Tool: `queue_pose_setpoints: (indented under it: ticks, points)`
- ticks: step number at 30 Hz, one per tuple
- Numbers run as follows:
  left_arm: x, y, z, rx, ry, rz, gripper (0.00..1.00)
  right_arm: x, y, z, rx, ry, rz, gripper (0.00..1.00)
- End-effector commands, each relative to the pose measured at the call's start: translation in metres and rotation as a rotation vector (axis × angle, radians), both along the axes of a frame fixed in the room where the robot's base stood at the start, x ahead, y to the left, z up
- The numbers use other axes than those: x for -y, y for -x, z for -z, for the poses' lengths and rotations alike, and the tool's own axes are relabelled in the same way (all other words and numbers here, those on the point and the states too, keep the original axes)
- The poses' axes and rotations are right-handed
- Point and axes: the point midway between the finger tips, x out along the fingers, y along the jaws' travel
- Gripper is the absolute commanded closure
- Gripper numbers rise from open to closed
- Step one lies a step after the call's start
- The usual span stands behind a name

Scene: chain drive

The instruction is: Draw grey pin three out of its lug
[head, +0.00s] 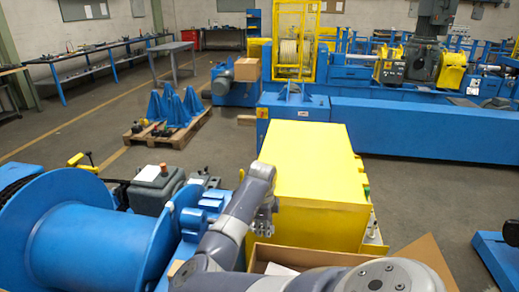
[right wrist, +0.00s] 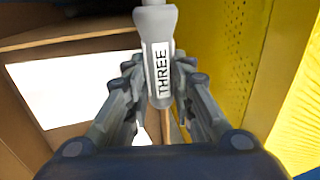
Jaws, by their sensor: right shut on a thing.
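Grey pin three (right wrist: 160,70), a light grey handle lettered THREE, stands between the fingers of my right gripper (right wrist: 153,108) in the right wrist view. The fingers are shut on it from both sides. In the head view my right gripper (head: 264,222) is beside the left face of the yellow guard box (head: 305,165). The pin cannot be picked out in that view. My left gripper is not in view.
An open cardboard box (head: 425,262) with a white sheet (head: 280,269) inside is near the guard. The yellow perforated panel (right wrist: 225,60) is close on the right in the wrist view. A large blue drum (head: 95,235) stands at left. Open floor lies beyond.

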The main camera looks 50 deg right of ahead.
Motion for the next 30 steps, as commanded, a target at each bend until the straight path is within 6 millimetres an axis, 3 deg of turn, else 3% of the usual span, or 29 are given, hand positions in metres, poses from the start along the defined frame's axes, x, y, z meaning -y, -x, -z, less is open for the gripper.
queue_pose_setpoints:
  ticks: [30]
  points:
    - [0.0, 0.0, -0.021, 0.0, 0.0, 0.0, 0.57, 0.021, 0.039, -0.001, 0.002, 0.002, 0.001, 1.0]
